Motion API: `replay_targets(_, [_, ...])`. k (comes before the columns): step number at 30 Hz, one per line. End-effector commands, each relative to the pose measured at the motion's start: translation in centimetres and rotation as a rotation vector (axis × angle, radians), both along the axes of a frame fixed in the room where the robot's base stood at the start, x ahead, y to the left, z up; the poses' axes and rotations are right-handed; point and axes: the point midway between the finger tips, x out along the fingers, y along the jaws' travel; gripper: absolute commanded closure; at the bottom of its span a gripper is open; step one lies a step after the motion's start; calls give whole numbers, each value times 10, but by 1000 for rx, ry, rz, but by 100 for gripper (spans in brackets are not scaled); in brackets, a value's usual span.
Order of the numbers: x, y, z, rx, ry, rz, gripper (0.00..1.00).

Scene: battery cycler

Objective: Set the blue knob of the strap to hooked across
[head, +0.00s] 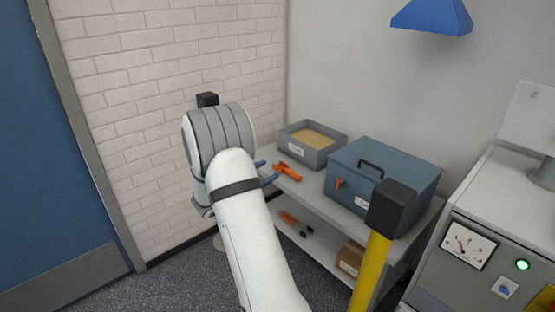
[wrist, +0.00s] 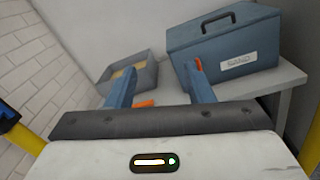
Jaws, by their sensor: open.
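My gripper (head: 267,172) is open, its two blue fingers pointing towards the shelf unit. A yellow post with a black cap (head: 391,207) stands in front of the shelf, to the right of my arm. A second black cap (head: 207,99) shows behind my arm. In the wrist view a small blue part (wrist: 8,112) on something yellow and black is cut off at the left edge; it may be the strap's knob. No strap can be made out.
The shelf unit (head: 305,188) holds a grey tray (head: 330,156), a blue-grey lidded box (head: 372,165) and an orange tool (head: 287,172). A cabinet with a dial (head: 468,246) stands at the right. A blue door (head: 50,150) and brick wall are at the left.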

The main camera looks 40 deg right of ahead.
Motion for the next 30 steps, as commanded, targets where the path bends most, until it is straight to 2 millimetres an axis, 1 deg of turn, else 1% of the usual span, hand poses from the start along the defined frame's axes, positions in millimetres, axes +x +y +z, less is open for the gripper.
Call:
replay_targets(1, [0, -10, 0, 2, 0, -5, 53])
replay_targets(6, [3, -37, 0, 2, -1, -3, 53])
replay_targets(9, [5, -49, 0, 2, -2, -3, 53])
replay_targets(12, [6, -57, 0, 2, -1, -3, 53])
replay_targets(15, [6, -61, 0, 3, -2, -1, 53])
replay_targets(22, [7, -61, 0, 3, -2, 0, 53])
replay_targets(30, [7, -60, 0, 3, -2, 0, 75])
